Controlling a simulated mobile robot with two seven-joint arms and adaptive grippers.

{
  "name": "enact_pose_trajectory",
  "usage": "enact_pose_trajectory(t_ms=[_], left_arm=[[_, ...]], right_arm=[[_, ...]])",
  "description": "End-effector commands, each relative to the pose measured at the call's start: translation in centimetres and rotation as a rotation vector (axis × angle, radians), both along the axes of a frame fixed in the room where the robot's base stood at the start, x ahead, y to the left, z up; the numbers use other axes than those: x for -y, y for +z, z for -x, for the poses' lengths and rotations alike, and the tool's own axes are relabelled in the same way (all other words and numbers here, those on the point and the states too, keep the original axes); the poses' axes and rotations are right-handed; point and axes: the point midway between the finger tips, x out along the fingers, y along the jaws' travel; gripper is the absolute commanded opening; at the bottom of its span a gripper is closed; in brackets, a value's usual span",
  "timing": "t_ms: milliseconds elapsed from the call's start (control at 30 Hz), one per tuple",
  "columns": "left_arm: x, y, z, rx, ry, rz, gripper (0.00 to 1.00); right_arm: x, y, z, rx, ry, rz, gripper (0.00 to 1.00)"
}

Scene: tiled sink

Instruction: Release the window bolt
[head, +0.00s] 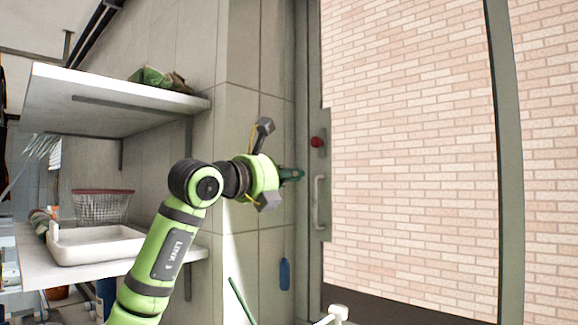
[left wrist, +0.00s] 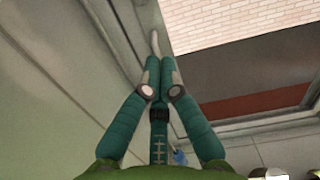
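A tall dark window or door frame carries a grey metal plate (head: 326,225) at the middle of the head view. A round red knob (head: 317,142) sits on its upper part, and a pale upright pull handle (head: 320,198) sits below it. I cannot tell which part is the bolt. My left gripper (head: 300,175) points at the plate, just left of the handle and below the knob, apparently not touching either. In the left wrist view its teal fingertips (left wrist: 159,66) are together, with a pale piece, perhaps the handle (left wrist: 155,42), just beyond them. My right gripper is not visible.
Two shelves hang on the tiled wall at left. The upper shelf (head: 110,85) bears a green packet (head: 158,79); the lower has a white tray (head: 95,245) and a wire basket (head: 103,206). A blue item (head: 284,274) hangs below the gripper. Pink brickwork shows through the pane.

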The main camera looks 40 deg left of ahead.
Motion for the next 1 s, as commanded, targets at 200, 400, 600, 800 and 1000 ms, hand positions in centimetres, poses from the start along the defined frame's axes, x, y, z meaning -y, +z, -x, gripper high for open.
enact_pose_trajectory(t_ms=[200, 400, 600, 800, 1000], left_arm=[[0.4, 0.8, -5.0, -0.004, -0.002, 0.001, 0.00], [0.2, 2.9, -7.0, 0.002, 0.000, 0.001, 0.00], [0.0, 4.3, -7.4, 0.000, 0.000, -0.001, 0.00], [-0.1, 4.4, -7.4, 0.000, -0.001, -0.002, 0.00], [-0.1, 4.4, -7.4, 0.000, -0.001, -0.001, 0.00]], right_arm=[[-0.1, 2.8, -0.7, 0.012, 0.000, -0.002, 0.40], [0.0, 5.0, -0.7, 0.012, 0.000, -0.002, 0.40], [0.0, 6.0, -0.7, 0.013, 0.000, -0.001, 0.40], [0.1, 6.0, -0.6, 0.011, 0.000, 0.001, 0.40], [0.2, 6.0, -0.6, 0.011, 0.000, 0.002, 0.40]])
